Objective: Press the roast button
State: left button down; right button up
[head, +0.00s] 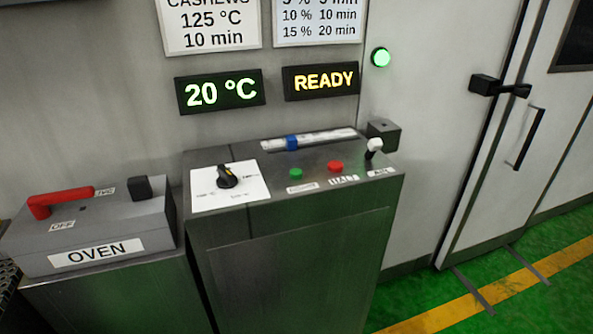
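A control console (300,265) stands in the middle of the head view. On its sloped top is a small green button (295,173) with a white label below it, too small to read surely. A red button (336,166) sits to its right, above a label that seems to read HALT. I cannot confirm from the lettering which button is the roast button. Nothing covers either button. Neither of my grippers is in view.
A black knob (228,178), a blue slider (292,142) and a white-tipped lever (374,147) share the console top. An oven box (120,225) with a red handle (60,201) stands left. Displays read 20 °C (221,92) and READY (321,80). Green floor (415,300) lies right.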

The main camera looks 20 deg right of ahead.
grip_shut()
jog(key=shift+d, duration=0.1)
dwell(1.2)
